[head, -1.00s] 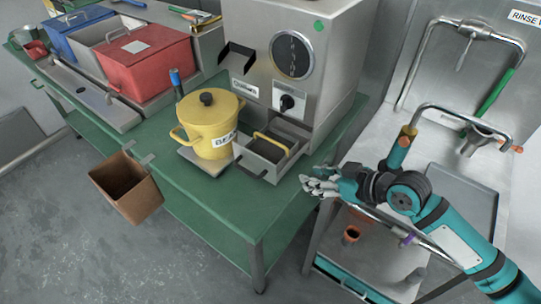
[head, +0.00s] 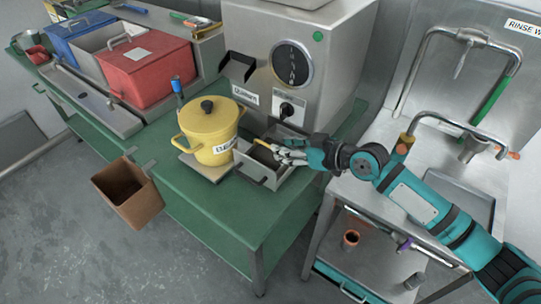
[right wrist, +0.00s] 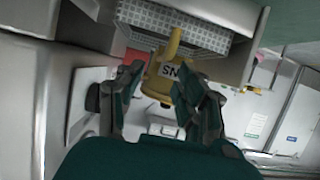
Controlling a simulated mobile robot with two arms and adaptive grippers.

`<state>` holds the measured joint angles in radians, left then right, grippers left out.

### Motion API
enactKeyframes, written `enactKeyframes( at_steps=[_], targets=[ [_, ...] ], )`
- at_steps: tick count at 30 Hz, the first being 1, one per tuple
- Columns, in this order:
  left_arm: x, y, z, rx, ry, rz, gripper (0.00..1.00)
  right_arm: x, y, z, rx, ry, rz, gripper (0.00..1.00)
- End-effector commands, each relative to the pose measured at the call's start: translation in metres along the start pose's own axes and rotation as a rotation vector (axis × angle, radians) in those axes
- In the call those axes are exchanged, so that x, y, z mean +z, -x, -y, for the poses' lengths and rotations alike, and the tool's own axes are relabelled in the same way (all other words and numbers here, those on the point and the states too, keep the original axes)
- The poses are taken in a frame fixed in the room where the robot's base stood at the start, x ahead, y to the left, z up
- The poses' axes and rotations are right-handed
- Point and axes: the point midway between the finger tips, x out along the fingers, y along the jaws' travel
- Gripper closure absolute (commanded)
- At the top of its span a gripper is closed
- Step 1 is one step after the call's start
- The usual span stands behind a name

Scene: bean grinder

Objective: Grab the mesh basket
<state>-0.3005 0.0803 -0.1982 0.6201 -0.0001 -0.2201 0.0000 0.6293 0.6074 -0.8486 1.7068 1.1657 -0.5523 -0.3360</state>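The mesh basket sits in the metal tray at the foot of the grinder in the head view, with its yellow handle (head: 261,149) standing up. In the right wrist view the basket's grey mesh (right wrist: 150,20) shows at the top, with the yellow handle (right wrist: 173,43) in front. My right gripper (head: 278,154) is over the tray's right side, close to the handle. In the right wrist view its fingers (right wrist: 163,78) are apart, with the handle seen above the gap between them. Contact cannot be told. My left gripper is out of view.
The yellow lidded pot (head: 208,137) labelled BEANS stands just left of the tray. The grinder (head: 290,40) rises behind. The green table (head: 215,210) is clear in front. A brown bin (head: 127,195) hangs at its edge; a metal sink unit (head: 375,215) is right.

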Motion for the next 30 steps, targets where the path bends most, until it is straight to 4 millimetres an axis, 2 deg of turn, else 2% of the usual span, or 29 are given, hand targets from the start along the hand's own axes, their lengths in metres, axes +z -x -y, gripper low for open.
enactKeyframes(
  at_steps=[5,12,15,23,30],
  targets=[
    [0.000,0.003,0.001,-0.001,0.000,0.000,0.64,0.000,-0.011,0.001,-0.001,0.000,0.001,0.64],
    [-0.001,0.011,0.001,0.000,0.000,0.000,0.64,0.005,-0.046,0.002,-0.001,-0.002,0.000,0.64],
    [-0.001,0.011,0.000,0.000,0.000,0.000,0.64,0.006,-0.055,0.001,0.000,-0.001,0.000,0.64],
    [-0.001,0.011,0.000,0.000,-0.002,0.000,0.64,0.007,-0.058,0.001,0.000,0.000,0.001,0.64],
    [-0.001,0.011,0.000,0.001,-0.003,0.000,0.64,0.007,-0.057,0.001,0.000,0.000,0.001,0.94]
  ],
)
